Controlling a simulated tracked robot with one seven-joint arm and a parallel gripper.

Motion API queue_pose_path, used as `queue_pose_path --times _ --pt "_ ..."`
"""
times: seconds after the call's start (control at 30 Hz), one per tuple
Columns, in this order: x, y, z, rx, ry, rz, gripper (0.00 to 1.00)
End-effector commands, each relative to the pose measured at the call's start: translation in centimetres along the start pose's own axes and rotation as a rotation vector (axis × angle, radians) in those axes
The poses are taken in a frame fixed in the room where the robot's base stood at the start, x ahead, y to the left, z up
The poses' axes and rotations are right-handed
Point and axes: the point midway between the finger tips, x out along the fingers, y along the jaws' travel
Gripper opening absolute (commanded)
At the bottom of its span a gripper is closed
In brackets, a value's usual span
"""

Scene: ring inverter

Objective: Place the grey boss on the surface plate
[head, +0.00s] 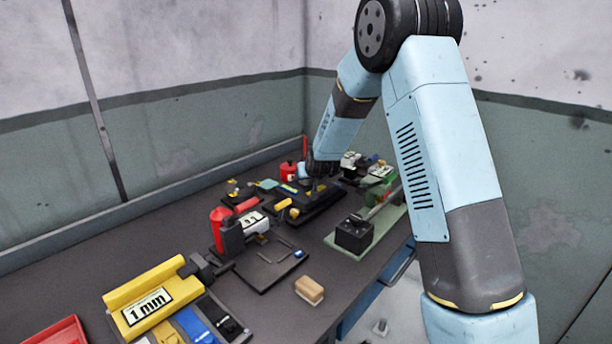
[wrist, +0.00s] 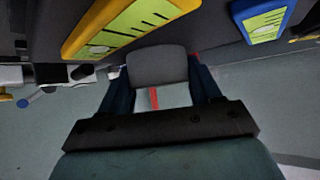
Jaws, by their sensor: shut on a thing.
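My gripper (wrist: 155,88) is shut on a grey block with rounded corners, which I take for the grey boss (wrist: 157,62). It sits between the two dark fingers in the wrist view. A paler face with a red stripe shows just below its dark grey face. In the head view my gripper (head: 312,178) is at the far part of the bench, small and partly hidden by its own wrist, so the boss cannot be made out there. A flat dark plate (head: 262,277) with thin bent rods on it lies mid-bench, nearer than my gripper; I cannot tell whether it is the surface plate.
A yellow block marked 1 mm (head: 148,305) and a red tray (head: 57,338) are at the near left. A red cylinder (head: 218,228) stands mid-bench. A tan block (head: 309,290) lies near the front edge. A black box (head: 354,233) is on a green base. Clutter surrounds my gripper.

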Motion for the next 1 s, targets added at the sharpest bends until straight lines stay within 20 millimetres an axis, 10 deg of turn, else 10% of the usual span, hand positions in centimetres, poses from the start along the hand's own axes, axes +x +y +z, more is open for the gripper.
queue_pose_path --times 0.3,0.67,1.0 --pt "0.0 0.0 0.0 0.0 0.0 0.0 0.9" --pt "-0.7 0.1 -0.1 0.0 0.001 0.0 0.9" --pt "-5.6 0.0 -0.1 0.0 0.002 0.0 0.9"
